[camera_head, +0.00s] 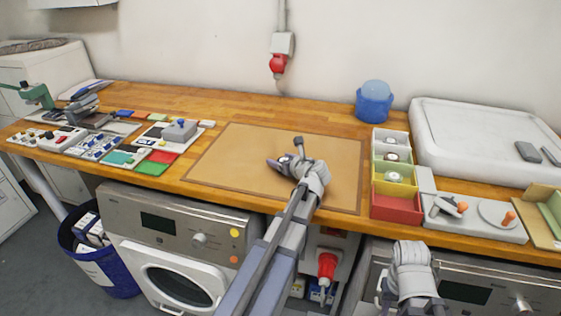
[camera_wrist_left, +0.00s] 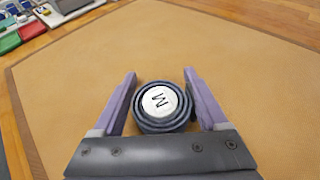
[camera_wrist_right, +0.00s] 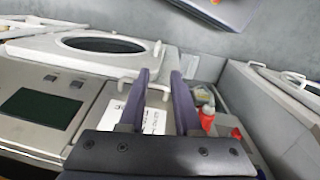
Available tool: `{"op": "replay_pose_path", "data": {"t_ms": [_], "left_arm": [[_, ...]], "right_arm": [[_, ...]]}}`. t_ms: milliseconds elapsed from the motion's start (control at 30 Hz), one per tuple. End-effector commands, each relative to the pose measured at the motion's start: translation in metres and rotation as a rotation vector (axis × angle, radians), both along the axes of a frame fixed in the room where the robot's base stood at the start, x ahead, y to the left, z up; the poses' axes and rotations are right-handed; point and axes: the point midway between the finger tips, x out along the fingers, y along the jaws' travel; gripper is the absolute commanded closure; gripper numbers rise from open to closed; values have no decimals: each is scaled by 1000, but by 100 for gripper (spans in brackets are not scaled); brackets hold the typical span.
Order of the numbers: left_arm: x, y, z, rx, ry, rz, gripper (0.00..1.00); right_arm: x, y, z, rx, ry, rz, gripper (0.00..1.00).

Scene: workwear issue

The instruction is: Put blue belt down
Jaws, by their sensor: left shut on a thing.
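The blue belt (camera_wrist_left: 160,104) is a dark blue roll with a white end label marked with one letter, seen from above. My left gripper (camera_head: 287,162) is shut on it, with a finger on each side in the left wrist view (camera_wrist_left: 160,95). In the head view the belt (camera_head: 285,160) is small and partly hidden by the gripper, over the tan mat (camera_head: 235,150). I cannot tell whether it touches the mat. My right gripper (camera_wrist_right: 160,85) is open and empty, in front of the counter, over the machine fronts.
Right of the mat, a row of coloured bins (camera_head: 397,208) holds several rolls. Beyond are a white tray (camera_head: 480,140) and a grey fixture (camera_head: 475,218). A blue tub (camera_head: 374,101) stands behind. Cards and devices (camera_head: 155,145) cover the left counter. Most of the mat is clear.

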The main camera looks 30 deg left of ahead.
Motion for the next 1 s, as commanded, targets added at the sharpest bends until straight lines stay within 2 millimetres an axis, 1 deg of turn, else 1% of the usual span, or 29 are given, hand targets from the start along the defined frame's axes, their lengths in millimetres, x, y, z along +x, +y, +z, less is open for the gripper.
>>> {"op": "replay_pose_path", "data": {"t_ms": [67,100,300,533,633,767,1000], "left_arm": [[0,0,-4,0,0,0,87],[0,0,-3,0,0,0,22],[0,0,-3,0,0,0,0],[0,0,-2,0,0,0,0],[0,0,4,0,0,0,0],[-13,-18,12,0,0,-2,0],[-37,-58,32,0,0,-3,0]], "right_arm": [[0,0,-4,0,0,0,68],[0,0,-3,0,0,0,68],[0,0,-3,0,0,0,68],[0,0,-2,0,0,0,68],[0,0,4,0,0,0,68],[0,0,12,0,0,0,68],[0,0,32,0,0,-1,68]]}}
